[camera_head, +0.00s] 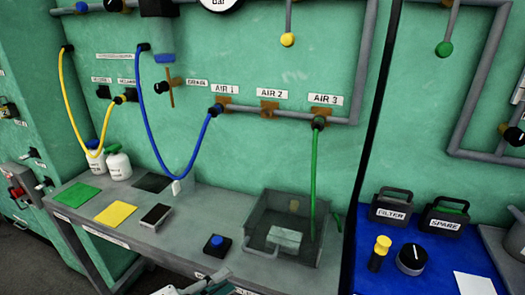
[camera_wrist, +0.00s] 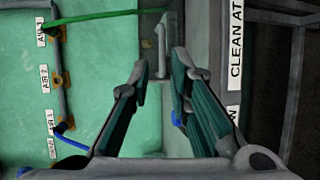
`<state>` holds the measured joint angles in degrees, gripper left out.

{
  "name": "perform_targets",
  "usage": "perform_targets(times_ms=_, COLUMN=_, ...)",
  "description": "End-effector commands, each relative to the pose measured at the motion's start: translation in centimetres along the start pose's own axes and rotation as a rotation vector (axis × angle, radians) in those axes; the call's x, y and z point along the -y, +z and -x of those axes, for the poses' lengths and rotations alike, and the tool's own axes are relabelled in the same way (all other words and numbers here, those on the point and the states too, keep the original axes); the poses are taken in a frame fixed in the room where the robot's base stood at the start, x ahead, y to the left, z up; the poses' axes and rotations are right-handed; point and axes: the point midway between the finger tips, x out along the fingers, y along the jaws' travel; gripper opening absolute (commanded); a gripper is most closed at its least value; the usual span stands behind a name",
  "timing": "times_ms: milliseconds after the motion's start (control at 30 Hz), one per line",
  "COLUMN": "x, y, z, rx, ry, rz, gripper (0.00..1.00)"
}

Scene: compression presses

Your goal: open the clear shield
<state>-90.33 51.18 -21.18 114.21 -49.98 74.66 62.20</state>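The clear shield (camera_head: 262,212) shows in the head view as a see-through grey box on the right part of the grey bench. A pale plate (camera_head: 285,238) shows through it or on it. I cannot tell its lid position surely. My gripper (camera_wrist: 160,72) is open in the wrist view, its two dark green fingers spread apart with nothing between them. A pale upright piece (camera_wrist: 161,45) stands just beyond the fingertips, and I cannot tell if it touches them. Part of my gripper shows at the bottom edge of the head view, left of and in front of the shield.
A green hose (camera_head: 314,180) hangs from AIR 3 to the shield area. A blue hose (camera_head: 150,130) loops from AIR 1. A blue button box (camera_head: 217,246) and coloured pads sit left of the shield.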

Motion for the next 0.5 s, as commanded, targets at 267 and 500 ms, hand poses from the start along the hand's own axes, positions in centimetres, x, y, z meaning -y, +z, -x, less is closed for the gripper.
perform_targets(times_ms=267, x=0.7, y=-0.8, z=-0.5, rx=-0.041, ry=0.032, rz=0.009, gripper=0.18)
perform_targets(times_ms=500, x=0.6, y=-0.9, z=-4.9, rx=-0.037, ry=0.032, rz=0.011, gripper=0.18)
